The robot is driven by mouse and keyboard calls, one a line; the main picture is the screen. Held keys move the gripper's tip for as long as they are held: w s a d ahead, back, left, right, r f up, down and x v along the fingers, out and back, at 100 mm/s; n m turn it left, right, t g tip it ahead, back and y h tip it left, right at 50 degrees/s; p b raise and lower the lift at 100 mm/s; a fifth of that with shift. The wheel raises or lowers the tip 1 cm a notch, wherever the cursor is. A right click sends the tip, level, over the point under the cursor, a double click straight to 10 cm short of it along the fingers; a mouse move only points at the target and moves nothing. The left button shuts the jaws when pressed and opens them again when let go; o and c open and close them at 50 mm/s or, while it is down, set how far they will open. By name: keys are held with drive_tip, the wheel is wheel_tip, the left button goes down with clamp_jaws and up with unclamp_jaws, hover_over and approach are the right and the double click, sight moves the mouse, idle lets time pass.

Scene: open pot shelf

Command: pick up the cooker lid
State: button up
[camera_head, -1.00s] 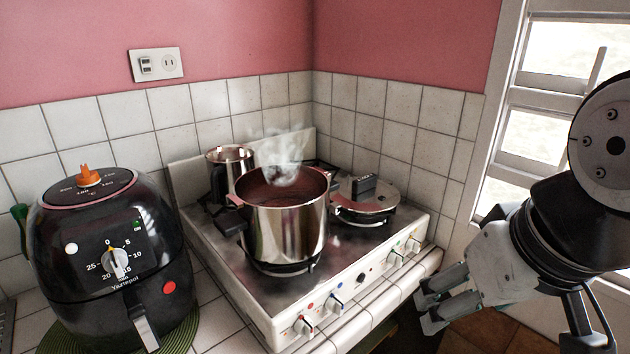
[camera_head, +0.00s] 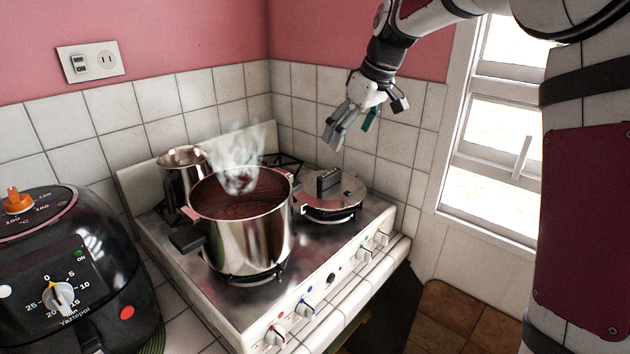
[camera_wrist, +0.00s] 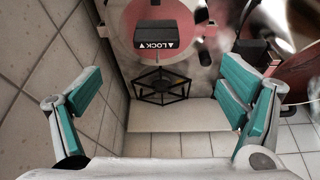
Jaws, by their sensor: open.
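The cooker lid (camera_head: 347,192) is a round, shiny metal lid with a black handle block, lying on the right rear part of the stove. In the wrist view the lid (camera_wrist: 121,28) shows at the top, its black handle (camera_wrist: 154,37) marked LOCK. My gripper (camera_head: 338,134) is above the lid, in front of the tiled back corner, fingers pointing down. In the wrist view its teal-padded fingers (camera_wrist: 160,101) are spread wide with nothing between them. The lid is apart from the fingers.
A large steaming pot (camera_head: 250,235) with red contents stands left of the lid, and a smaller steel pot (camera_head: 172,178) behind it. The white stove (camera_head: 252,312) has knobs along its front. A black air fryer (camera_head: 105,255) is at left. Tiled walls (camera_head: 400,140) close the corner.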

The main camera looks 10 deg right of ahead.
sight(329, 173)
drive_tip(key=x, duration=0.6)
drive_tip(key=w+p+x, duration=0.1)
drive_tip(key=x, duration=0.2)
drive_tip(key=shift+d+f, duration=0.1)
drive_tip(key=shift+d, duration=0.1)
drive_tip(key=shift+a+p+x, duration=0.2)
drive_tip(key=shift+p+x, duration=0.3)
drive_tip(key=shift+x, duration=2.05)
drive_tip(key=c, duration=1.6)
drive_tip(key=shift+w, duration=0.1)
drive_tip(key=shift+c, duration=0.2)
drive_tip(key=shift+r, duration=0.2)
